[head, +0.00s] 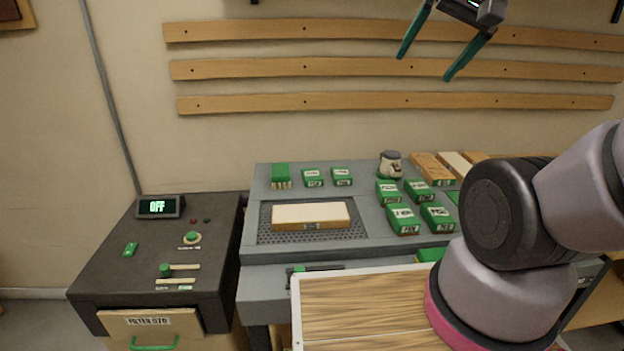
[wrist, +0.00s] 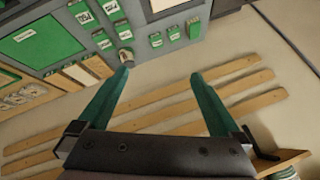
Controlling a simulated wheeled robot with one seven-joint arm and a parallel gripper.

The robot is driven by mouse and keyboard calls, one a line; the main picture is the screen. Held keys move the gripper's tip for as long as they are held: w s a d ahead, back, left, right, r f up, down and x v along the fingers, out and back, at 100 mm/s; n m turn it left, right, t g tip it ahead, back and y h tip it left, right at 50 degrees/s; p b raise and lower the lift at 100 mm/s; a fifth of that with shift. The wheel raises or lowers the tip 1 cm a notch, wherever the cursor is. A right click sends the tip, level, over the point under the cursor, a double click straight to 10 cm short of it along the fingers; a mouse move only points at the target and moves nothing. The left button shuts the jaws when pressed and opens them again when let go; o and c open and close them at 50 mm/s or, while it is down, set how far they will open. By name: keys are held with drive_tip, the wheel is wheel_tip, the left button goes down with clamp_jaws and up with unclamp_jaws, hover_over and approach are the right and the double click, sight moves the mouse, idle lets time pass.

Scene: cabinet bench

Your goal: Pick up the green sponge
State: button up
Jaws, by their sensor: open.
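I cannot tell for certain which green thing is the sponge. A green block with a pale, ridged lower part (head: 280,176) stands at the back left of the grey bench. Several small green boxes with white labels (head: 404,219) sit right of the middle. A flat green surface (wrist: 40,45) shows at the left of the wrist view; my arm mostly hides that area in the head view. My gripper (head: 425,67) is open and empty, high in front of the wall slats and well above the bench. Its two green fingers (wrist: 160,74) are apart in the wrist view.
A beige block (head: 310,215) lies on a dark mesh plate. A small jar (head: 390,164) and wooden blocks (head: 431,166) stand at the back. A dark control box (head: 120,255) with an OFF display is at left. A wood-grain board (head: 360,310) is in front.

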drive_tip(key=w+f+n+g+h, duration=0.1)
drive_tip(key=w+f, duration=0.2)
drive_tip(key=w, duration=1.1)
drive_tip(key=n+g, duration=0.2)
drive_tip(key=n, duration=0.2)
hover_over(312, 173)
drive_tip(key=s, duration=0.3)
drive_tip(key=shift+h, duration=0.3)
wheel_tip(312, 173, down, 34)
drive_tip(key=shift+w+f, duration=0.15)
drive_tip(key=shift+x, duration=2.85)
drive_tip(key=shift+w+d+f, duration=0.1)
drive_tip(key=shift+f, duration=0.15)
drive_tip(key=c, duration=1.2)
